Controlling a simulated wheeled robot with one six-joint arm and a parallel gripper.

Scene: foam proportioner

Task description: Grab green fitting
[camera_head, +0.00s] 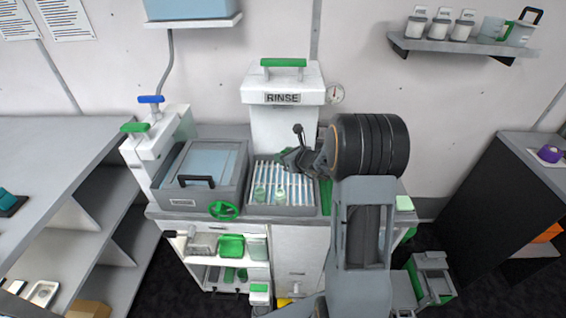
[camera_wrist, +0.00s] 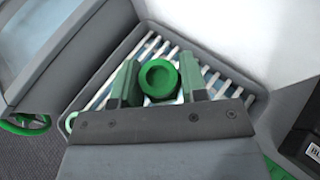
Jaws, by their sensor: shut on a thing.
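The green fitting (camera_wrist: 160,79) shows in the wrist view as a round green piece with a hollow top, above a slatted rack (camera_wrist: 222,86). My gripper (camera_wrist: 158,84) has one finger on each side of it and is shut on it. In the head view, my gripper (camera_head: 289,157) is over the back of the slatted rack (camera_head: 296,211). I cannot make out the held fitting there. Whether it still touches the slats is unclear.
Pale green cups (camera_head: 279,195) stand at the rack's front. Left of the rack is a lidded grey basin (camera_head: 207,172) with a green handwheel (camera_head: 223,210).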

